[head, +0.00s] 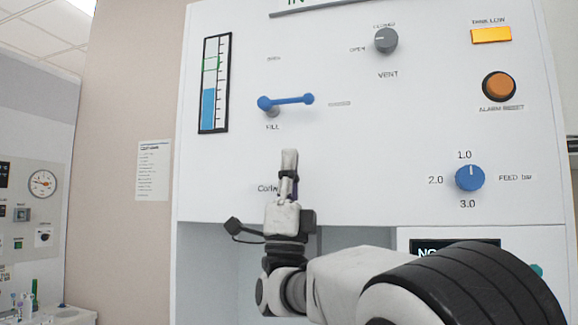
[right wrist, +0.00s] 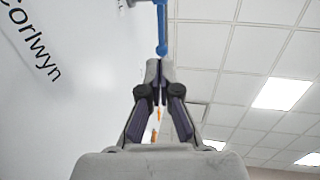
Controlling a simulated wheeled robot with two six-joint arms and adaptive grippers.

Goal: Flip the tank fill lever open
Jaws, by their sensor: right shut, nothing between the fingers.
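The blue fill lever (head: 287,101) is on the white panel above the word FILL. Its arm points right, nearly level, from the pivot at its left end to a round knob. The lever also shows in the right wrist view (right wrist: 162,32), at the top middle, beyond the fingertips. My right gripper (head: 289,153) is shut and empty, pointing up, below the lever and apart from it in the head view. In the right wrist view the right gripper's fingertips (right wrist: 159,66) are together, just under the lever's end in the picture; I cannot tell the exact gap. My left gripper is not in view.
The white panel (head: 340,180) also holds a tank level gauge (head: 214,83), a grey vent knob (head: 385,40), an orange alarm reset button (head: 498,87) and a blue feed knob (head: 469,177). The panel face around the lever is clear.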

